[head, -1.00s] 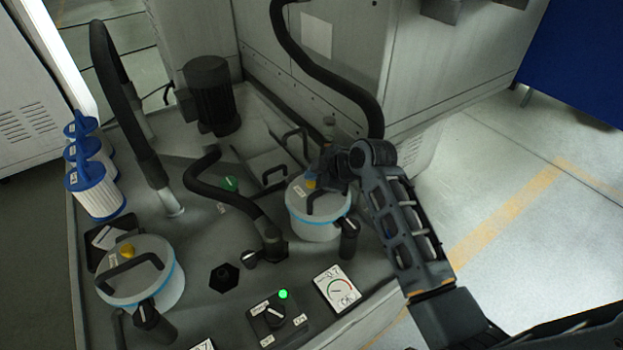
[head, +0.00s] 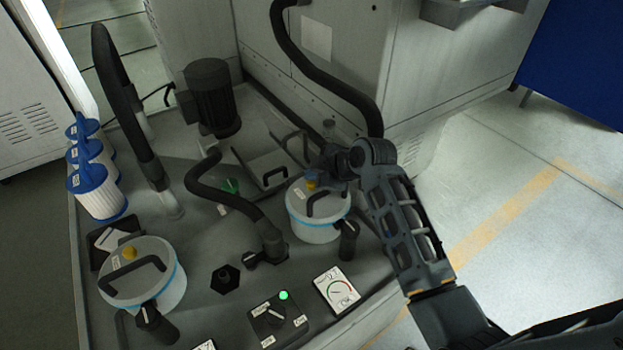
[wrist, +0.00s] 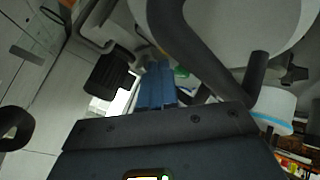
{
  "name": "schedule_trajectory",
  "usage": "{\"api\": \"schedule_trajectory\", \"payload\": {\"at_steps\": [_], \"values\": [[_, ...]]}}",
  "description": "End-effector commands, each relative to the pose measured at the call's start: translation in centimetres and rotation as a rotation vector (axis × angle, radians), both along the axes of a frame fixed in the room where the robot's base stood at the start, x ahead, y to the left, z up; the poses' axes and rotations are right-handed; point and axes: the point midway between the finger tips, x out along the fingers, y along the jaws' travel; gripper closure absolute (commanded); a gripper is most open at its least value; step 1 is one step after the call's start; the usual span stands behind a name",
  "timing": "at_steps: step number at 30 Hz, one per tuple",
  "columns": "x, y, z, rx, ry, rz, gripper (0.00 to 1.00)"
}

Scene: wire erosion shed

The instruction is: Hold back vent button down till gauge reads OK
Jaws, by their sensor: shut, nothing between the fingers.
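The back canister (head: 318,228) is white with a pale blue band, a black handle and a yellow button (head: 312,182) on its lid. My gripper (head: 318,170) is shut and empty, its tip right at that button. The dark wrist partly hides the spot, so I cannot tell whether the button is pressed. In the wrist view, a white rounded surface and a black handle (wrist: 185,40) lie close by. The gauge (head: 337,290) is a white dial with a red arc and an OK mark. Its needle is too small to read surely.
A front canister (head: 150,283) with its own yellow button (head: 129,253) stands at lower left. A switch box (head: 277,318) shows a lit green lamp. Black hoses (head: 235,200), a motor (head: 212,98) and blue-capped filters (head: 97,190) crowd the bench. Floor is clear at right.

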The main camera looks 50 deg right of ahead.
Motion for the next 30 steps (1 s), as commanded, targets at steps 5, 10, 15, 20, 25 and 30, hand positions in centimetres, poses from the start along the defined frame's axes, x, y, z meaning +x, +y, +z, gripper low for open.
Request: {"api": "schedule_trajectory", "payload": {"at_steps": [5,10,15,20,25,30], "values": [[0.0,0.0,0.7,-0.001,-0.001,-0.001,1.0],[0.0,0.0,0.6,0.0,-0.001,0.0,1.0],[0.0,0.0,1.0,-0.001,-0.002,-0.001,1.0],[0.0,0.0,2.3,-0.001,-0.002,0.0,1.0],[0.0,0.0,3.8,-0.001,-0.002,-0.001,1.0],[0.0,-0.1,5.4,-0.001,-0.001,-0.001,1.0]]}}
